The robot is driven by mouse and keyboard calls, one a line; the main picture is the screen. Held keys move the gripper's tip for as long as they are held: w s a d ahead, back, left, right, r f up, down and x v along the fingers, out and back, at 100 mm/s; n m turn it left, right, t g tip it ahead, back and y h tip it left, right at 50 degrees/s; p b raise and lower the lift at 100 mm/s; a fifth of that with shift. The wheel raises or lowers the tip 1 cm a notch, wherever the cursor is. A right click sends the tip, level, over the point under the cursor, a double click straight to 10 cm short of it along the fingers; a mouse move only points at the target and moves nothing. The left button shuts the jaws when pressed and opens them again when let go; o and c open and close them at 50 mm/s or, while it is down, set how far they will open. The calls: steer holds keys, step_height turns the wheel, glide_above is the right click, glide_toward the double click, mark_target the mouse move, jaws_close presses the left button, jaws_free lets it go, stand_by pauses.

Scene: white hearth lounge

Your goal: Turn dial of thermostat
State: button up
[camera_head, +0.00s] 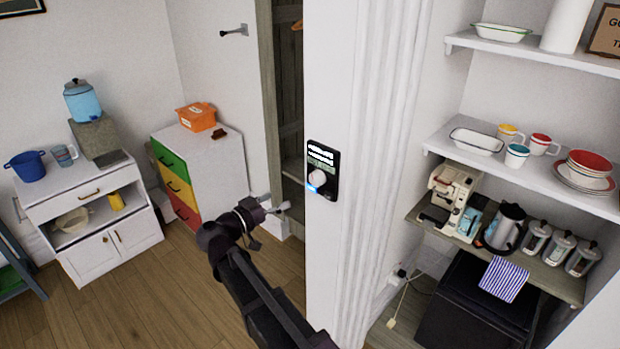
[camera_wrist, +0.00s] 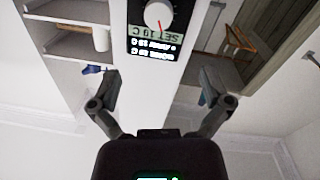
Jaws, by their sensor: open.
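The thermostat (camera_head: 322,171) is a black panel on the end of the white wall, with a lit display at its top and a round white dial (camera_head: 319,178) below. In the wrist view the thermostat (camera_wrist: 155,46) appears upside down at the top centre. Its white dial (camera_wrist: 158,15) carries a red pointer, and its screen shows a "SET" temperature line. My gripper (camera_head: 285,207) is left of and below the thermostat in the head view, apart from it. In the wrist view my gripper (camera_wrist: 158,88) is open and empty, its two fingers spread on either side below the panel.
White moulding (camera_head: 385,130) runs beside the thermostat. Right of it, a shelf (camera_head: 540,178) holds cups and plates above a counter with a coffee machine (camera_head: 448,195) and kettle (camera_head: 504,226). A drawer unit (camera_head: 212,165) and white cabinet (camera_head: 95,212) stand left. Wooden floor lies open between.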

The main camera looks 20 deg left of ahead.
mark_target(313, 179)
steer(key=x, duration=1.3)
steer(key=shift+w+d, duration=0.2)
steer(key=shift+w, duration=0.15)
